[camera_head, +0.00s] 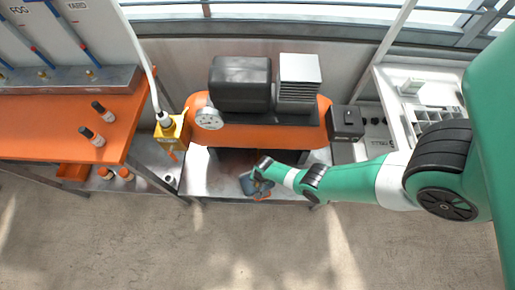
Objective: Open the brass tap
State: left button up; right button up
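My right arm reaches in from the right. My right gripper (257,181) is low at the front of the orange compressor tank (290,135), above the metal shelf. It is small and seen from behind, so I cannot tell if it is open or shut. A small orange-red piece (262,196) shows just beside it. No brass tap is clear at the gripper; one there could be hidden behind it. Small brass-coloured fittings (90,74) sit on the grey manifold (60,82) at the left, far from the gripper. My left gripper is not in view.
An orange bench (50,125) carries dark-capped bottles (91,136). A black box (345,122) and a white tray unit (395,95) are at right. The front floor is clear.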

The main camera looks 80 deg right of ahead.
grip_shut()
jog(key=shift+w+f, duration=0.1)
jog(key=shift+f, duration=0.05)
jog(key=shift+w+g+b, duration=0.1)
jog(key=shift+g+b, duration=0.5)
jog(key=shift+g, duration=0.1)
jog(key=shift+o, duration=1.4)
grip_release()
jog(key=shift+r, duration=0.25)
